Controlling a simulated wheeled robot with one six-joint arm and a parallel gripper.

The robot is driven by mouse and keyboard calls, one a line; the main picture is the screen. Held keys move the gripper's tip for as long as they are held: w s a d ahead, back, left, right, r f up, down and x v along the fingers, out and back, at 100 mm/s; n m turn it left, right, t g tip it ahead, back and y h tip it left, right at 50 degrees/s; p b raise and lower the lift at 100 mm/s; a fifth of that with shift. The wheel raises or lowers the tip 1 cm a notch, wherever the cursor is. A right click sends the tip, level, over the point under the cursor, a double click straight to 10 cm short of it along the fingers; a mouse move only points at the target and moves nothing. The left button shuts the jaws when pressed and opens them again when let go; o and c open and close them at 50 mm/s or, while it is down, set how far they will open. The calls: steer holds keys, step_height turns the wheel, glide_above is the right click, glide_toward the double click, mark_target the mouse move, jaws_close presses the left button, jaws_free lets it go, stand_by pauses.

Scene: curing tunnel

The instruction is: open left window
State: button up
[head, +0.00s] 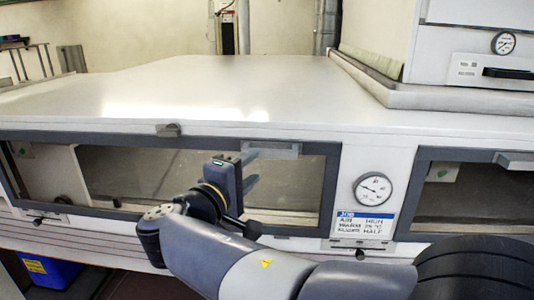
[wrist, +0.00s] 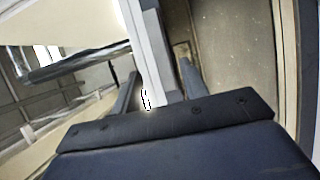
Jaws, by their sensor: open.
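The left window (head: 110,134) is a long, low pane in a dark grey frame on the front of the white tunnel, and it looks closed. Its light grey handle (head: 272,151) sits on the top rail, towards the right end. My gripper (head: 250,172) is open in front of the pane, beside and slightly below the handle, with its fingers pointing right. In the wrist view, a white and grey bar (wrist: 146,45) runs between the two open fingers (wrist: 158,88). I cannot tell whether they touch it. The speckled pane shows to the right of it.
A round gauge (head: 373,190) and a blue-and-white label (head: 364,224) are right of the window. A second window with its own handle (head: 516,160) is at the far right. The tunnel top (head: 190,85) is bare. A blue bin (head: 48,270) stands at the lower left.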

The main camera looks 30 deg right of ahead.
mark_target(268, 155)
steer(key=p+x, duration=0.1)
steer(key=x, duration=0.7)
steer(key=shift+d, duration=0.1)
steer(key=shift+c, duration=0.2)
jaws_close()
stand_by(0.3)
